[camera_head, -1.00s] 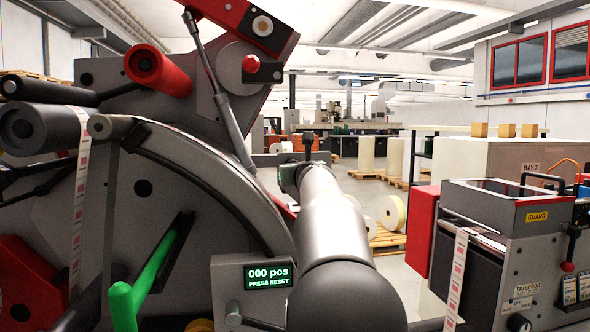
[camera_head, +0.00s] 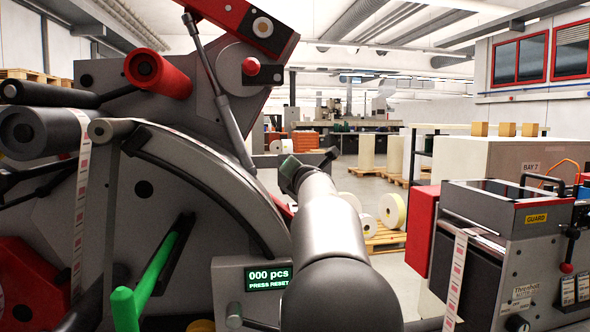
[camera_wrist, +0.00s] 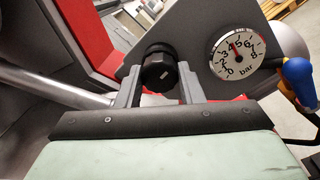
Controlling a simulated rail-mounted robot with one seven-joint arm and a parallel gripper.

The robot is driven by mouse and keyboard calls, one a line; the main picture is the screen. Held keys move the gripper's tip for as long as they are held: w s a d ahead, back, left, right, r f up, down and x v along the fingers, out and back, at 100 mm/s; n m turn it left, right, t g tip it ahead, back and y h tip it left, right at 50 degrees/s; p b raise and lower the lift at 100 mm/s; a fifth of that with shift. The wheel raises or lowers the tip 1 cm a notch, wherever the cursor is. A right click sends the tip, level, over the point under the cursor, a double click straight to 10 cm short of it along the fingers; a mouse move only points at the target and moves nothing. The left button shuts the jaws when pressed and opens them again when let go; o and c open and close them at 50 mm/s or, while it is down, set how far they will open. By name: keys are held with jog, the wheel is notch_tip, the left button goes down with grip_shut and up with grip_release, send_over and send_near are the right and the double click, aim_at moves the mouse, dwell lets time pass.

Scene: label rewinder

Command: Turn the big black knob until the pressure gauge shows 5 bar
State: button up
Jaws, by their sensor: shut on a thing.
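The big black knob (camera_wrist: 160,68) is on a dark grey panel, near the upper middle of the wrist view. My gripper (camera_wrist: 160,76) is shut on it, with one grey finger on each side of the knob. The pressure gauge (camera_wrist: 237,50) is to the right of the knob, with a white round face and a red needle. The needle points up and slightly left, around 4 on the bar scale; the exact value is too small to read. In the head view the knob, the gauge and my gripper cannot be made out.
A blue and yellow handle (camera_wrist: 297,80) stands close to the gauge's right. A red part (camera_wrist: 85,38) lies left of the knob.

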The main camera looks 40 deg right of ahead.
jog(key=shift+m, duration=1.6)
jog(key=o, duration=1)
jog(key=b+v, duration=0.2)
jog(key=v, duration=1.5)
jog(key=shift+a, duration=0.2)
jog(key=shift+s, duration=0.15)
